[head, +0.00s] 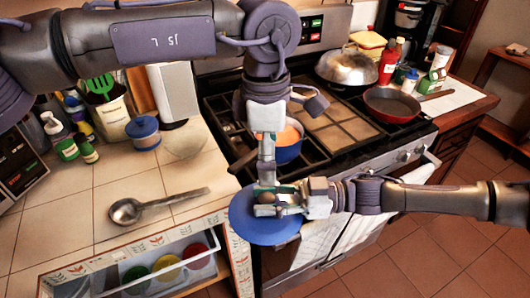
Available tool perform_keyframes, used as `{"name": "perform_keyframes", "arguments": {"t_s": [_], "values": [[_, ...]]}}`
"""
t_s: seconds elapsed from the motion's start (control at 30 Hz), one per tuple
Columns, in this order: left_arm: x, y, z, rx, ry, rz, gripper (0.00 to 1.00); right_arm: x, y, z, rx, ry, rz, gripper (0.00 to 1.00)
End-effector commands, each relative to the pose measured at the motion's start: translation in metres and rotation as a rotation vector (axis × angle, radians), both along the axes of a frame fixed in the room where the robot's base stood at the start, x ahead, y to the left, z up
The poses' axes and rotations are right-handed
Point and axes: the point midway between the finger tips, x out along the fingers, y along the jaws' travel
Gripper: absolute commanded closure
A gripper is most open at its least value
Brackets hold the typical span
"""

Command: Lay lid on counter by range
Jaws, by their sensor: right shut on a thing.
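A round blue lid (262,230) with a brownish knob is held out at the front edge, near the corner where the tiled counter (135,195) meets the range (330,135). My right gripper (282,199) comes from the right and is shut on the lid near its knob. My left gripper (267,178) hangs from above, its tips close over the lid by the knob. I cannot tell if the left fingers are open or shut, or touch it. A blue pot (287,154) with orange contents stands on the range, partly hidden by my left arm.
A ladle (150,205) lies on the counter. A small blue-lidded jar (143,132), bottles and a utensil holder (108,113) stand behind. A red pan (391,104) and a domed silver lid (346,68) are on the range. An open drawer (150,262) holds coloured bowls. Tiles right of the ladle are bare.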

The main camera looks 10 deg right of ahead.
Motion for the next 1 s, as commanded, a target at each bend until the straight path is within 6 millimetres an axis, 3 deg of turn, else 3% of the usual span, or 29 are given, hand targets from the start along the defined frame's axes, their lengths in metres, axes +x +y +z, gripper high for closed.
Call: {"name": "perform_keyframes", "arguments": {"t_s": [0.17, 0.7, 1.0], "values": [[0.003, 0.007, -0.011, 0.037, -0.016, 0.001, 0.00, 0.000, 0.000, 0.000, 0.001, 0.000, 0.000, 1.00], [0.003, 0.007, -0.103, 0.032, -0.013, 0.002, 0.00, 0.000, 0.000, 0.001, 0.001, 0.000, 0.000, 1.00], [0.003, 0.006, -0.120, 0.030, -0.016, 0.002, 0.00, 0.000, 0.000, 0.001, 0.001, 0.000, 0.000, 1.00]]}}
